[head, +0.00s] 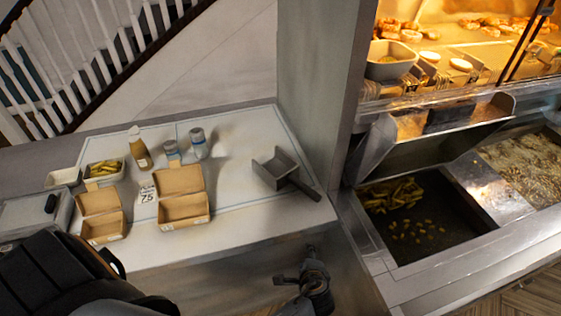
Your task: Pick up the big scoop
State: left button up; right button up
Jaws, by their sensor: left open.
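The big scoop (272,172) is a grey metal scoop with a squarish pan. It lies on the right part of the white counter, near the wall panel, and its dark handle points to the lower right, toward the counter's right front corner. My left gripper (294,264) is in front of the counter's front face, below and apart from the scoop. It is open and its jaws look empty. My right gripper is not in view.
Two open cardboard boxes (184,208), a sauce bottle (140,150), two shakers (198,143) and a tub of yellow food (104,170) stand to the left. A fryer bin (430,245) with chips is on the right. The counter around the scoop is clear.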

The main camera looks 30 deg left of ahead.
aim_at(304, 190)
pick_arm(q)
jog(key=w+a+r+t+y+p, duration=0.1)
jog(key=w+r+y, duration=0.1)
jog(key=r, duration=0.7)
jog(key=w+a+r+t+y+p, duration=0.1)
jog(key=w+r, duration=0.2)
jog(key=r, duration=0.5)
jog(key=b+x, duration=0.3)
jog(key=x, duration=0.4)
jog(key=shift+w+a+f, duration=0.1)
jog(key=shift+a+f, duration=0.05)
jog(key=shift+w+a+b, duration=0.3)
jog(key=shift+w, duration=0.1)
jog(key=b+x, duration=0.3)
jog(key=x, duration=0.1)
jog(key=shift+a, duration=0.3)
jog(key=shift+w+a, duration=0.15)
jog(key=shift+w, duration=0.2)
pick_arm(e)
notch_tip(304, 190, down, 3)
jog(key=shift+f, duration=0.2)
pick_arm(q)
jog(key=shift+s, duration=0.1)
jog(key=shift+c, duration=0.2)
grip_shut()
